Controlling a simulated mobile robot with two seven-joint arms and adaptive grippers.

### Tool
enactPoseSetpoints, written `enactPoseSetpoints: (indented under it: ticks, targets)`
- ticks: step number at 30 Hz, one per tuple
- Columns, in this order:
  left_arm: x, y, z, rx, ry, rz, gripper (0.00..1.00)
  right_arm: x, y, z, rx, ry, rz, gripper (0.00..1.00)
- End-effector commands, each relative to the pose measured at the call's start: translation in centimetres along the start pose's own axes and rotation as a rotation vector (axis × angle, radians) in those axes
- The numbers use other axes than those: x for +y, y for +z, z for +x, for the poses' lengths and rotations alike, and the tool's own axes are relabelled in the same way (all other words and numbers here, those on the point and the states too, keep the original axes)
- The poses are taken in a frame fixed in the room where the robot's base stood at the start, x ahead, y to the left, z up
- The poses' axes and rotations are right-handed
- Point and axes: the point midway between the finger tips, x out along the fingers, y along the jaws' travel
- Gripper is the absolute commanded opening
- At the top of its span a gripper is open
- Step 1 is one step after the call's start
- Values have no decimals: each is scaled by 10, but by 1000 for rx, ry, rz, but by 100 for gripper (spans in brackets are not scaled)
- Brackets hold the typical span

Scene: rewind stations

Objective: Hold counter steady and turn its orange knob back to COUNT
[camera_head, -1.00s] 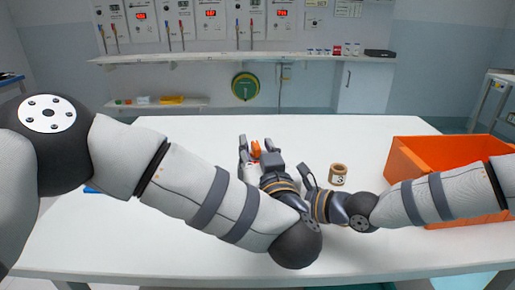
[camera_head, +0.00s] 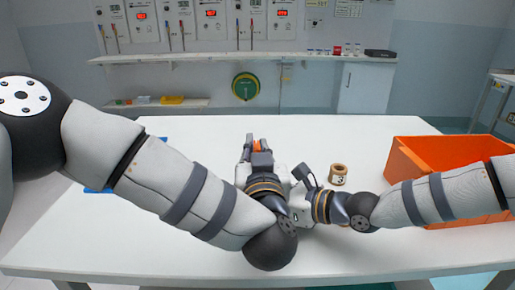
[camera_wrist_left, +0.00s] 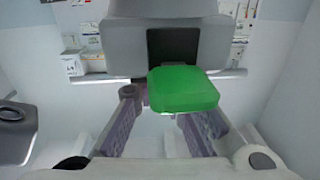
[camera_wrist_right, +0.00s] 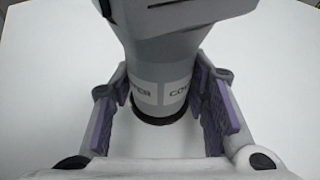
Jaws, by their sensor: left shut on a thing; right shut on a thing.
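The orange knob (camera_head: 257,146) shows between the fingertips of my left gripper (camera_head: 257,143) in the head view. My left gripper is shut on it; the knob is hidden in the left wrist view. My right gripper (camera_wrist_right: 163,108) is shut on the body, a purple-padded finger on either side. My arms largely hide the counter in the head view.
A small tan jar with a label (camera_head: 338,174) stands right of my grippers. An open orange crate (camera_head: 440,152) stands at the table's right. A blue item (camera_head: 98,190) lies at the left, partly behind my arm. The white table (camera_head: 200,128) is clear behind my grippers.

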Motion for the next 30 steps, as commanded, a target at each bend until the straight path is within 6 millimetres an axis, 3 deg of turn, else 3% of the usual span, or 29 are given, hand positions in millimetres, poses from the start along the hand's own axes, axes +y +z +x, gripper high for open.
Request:
enactPoseSetpoints:
  ticks: [18, 30]
  targets:
    - [-9, -1, 3, 1, 554, -11, 0, 2, -6, 0, 11, 4, 3, 27]
    - [-10, -2, 5, 6, 822, -17, 0, 2, -6, 0, 12, 5, 3, 27]
